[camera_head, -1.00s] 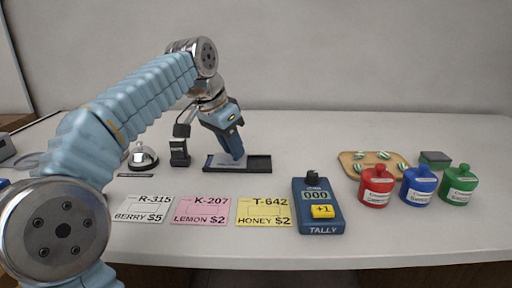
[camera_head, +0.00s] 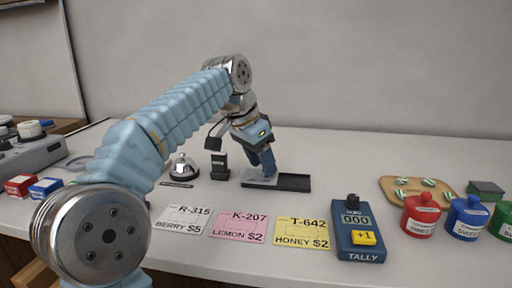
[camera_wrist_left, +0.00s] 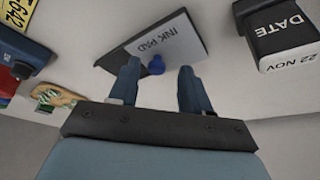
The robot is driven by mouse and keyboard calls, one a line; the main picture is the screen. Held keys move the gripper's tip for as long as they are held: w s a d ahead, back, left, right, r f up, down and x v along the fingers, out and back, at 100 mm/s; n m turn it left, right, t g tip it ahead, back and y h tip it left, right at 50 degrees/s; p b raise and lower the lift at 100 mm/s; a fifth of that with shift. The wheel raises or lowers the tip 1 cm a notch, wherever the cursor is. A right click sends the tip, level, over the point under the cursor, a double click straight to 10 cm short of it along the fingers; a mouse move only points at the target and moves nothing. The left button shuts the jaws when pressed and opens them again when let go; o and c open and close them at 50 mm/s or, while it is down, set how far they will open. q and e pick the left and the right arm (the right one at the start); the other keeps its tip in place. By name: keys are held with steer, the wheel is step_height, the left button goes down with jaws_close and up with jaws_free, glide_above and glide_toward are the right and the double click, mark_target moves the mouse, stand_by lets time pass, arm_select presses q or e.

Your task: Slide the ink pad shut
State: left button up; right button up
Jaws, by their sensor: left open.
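The ink pad has a black tray (camera_head: 295,183) and a grey sliding lid (camera_head: 254,180). In the head view the lid covers the left part and the tray's right part is open. In the left wrist view the lid (camera_wrist_left: 180,42) reads "INK PAD" and carries a small blue knob (camera_wrist_left: 155,66). My left gripper (camera_head: 267,174) points down at the lid. In the left wrist view its open fingers (camera_wrist_left: 158,76) stand on either side of the knob, with gaps visible. Exact fingertip height is hard to tell. My right gripper is not in view.
A black date stamp (camera_head: 219,166) stands just left of the pad, with a bell (camera_head: 183,169) beyond it. Price cards (camera_head: 240,226) and a tally counter (camera_head: 359,230) lie in front. Jars (camera_head: 421,216) and a wooden board (camera_head: 415,191) are at right. Counter right of the pad is clear.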

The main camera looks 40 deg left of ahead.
arm_select(q)
steer(key=p+v, duration=0.2)
steer(key=v, duration=1.1)
steer(key=shift+s+r+p, duration=0.2)
steer(key=shift+p, duration=0.1)
